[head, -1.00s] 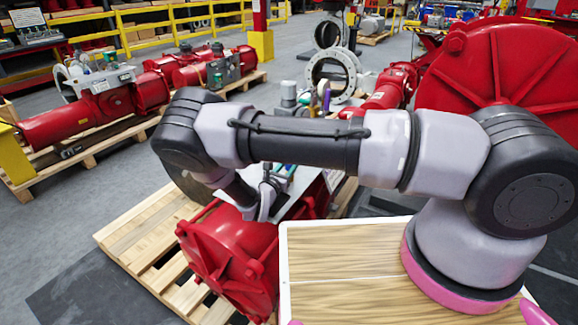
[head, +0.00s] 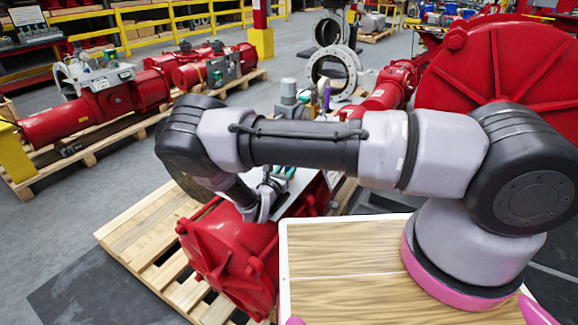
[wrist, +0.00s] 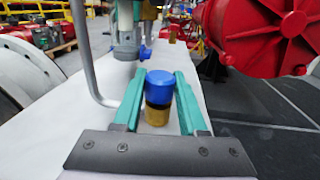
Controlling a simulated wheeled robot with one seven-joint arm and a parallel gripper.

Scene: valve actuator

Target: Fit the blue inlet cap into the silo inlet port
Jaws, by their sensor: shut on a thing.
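The blue inlet cap (wrist: 160,83) has a round blue top above a dark band and a brass-coloured lower part. It sits upright between the teal fingers of my gripper (wrist: 159,86), which is shut on it. In the head view my gripper (head: 268,196) is small, over the white-topped red actuator, and the cap cannot be made out there. Ahead in the wrist view stands a grey and teal fitting (wrist: 126,38) with a small blue part at its side. I cannot tell which opening is the silo inlet port.
The white top surface (wrist: 95,93) carries a bent grey pipe (wrist: 84,62) left of my gripper. A large red housing (wrist: 262,35) stands at the right. The red actuator (head: 222,255) rests on a wooden pallet (head: 137,232). Grey floor lies around it.

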